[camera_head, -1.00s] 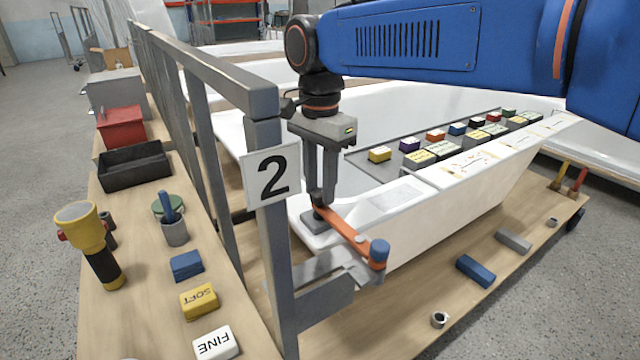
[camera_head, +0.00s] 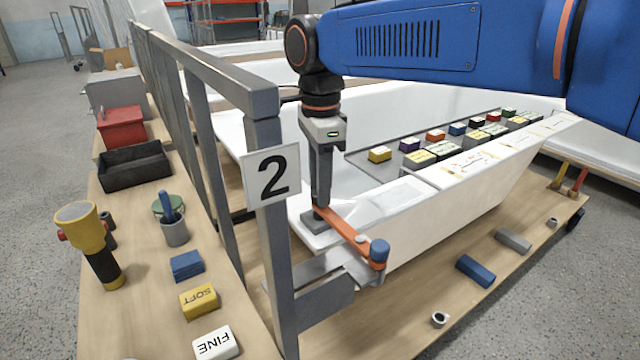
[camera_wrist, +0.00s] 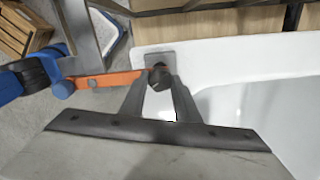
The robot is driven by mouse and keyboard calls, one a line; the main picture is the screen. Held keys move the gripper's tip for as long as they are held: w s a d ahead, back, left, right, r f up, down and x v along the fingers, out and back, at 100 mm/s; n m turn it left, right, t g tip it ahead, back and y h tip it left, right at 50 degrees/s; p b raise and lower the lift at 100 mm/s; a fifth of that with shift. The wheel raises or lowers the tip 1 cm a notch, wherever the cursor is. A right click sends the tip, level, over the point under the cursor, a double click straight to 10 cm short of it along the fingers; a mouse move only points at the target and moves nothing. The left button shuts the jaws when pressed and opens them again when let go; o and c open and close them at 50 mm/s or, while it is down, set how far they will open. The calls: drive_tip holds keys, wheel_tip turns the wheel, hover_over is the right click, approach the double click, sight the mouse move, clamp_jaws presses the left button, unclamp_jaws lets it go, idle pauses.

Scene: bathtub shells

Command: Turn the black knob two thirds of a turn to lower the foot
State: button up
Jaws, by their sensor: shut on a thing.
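The black knob (camera_wrist: 160,77) is at the tip of the orange clamp arm (camera_head: 345,231), over the near left corner of the white bathtub shell (camera_head: 440,205). My gripper (camera_head: 320,207) points down and its two fingers are around the knob, shut on it; they show on both sides of it in the wrist view (camera_wrist: 159,84). In the head view the fingers mostly hide the knob. The grey square foot (camera_wrist: 146,56) shows below the knob at the tub rim. Whether it touches the rim I cannot tell.
A grey post with a "2" sign (camera_head: 271,176) stands close left of my gripper. The clamp's blue end (camera_head: 378,250) sticks out toward the front. A blue block (camera_head: 475,271) lies on the wooden board.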

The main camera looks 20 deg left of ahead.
drive_tip(key=o, duration=1)
drive_tip(key=shift+o, duration=0.2)
wheel_tip(320, 180, up, 17)
drive_tip(key=shift+r, duration=0.2)
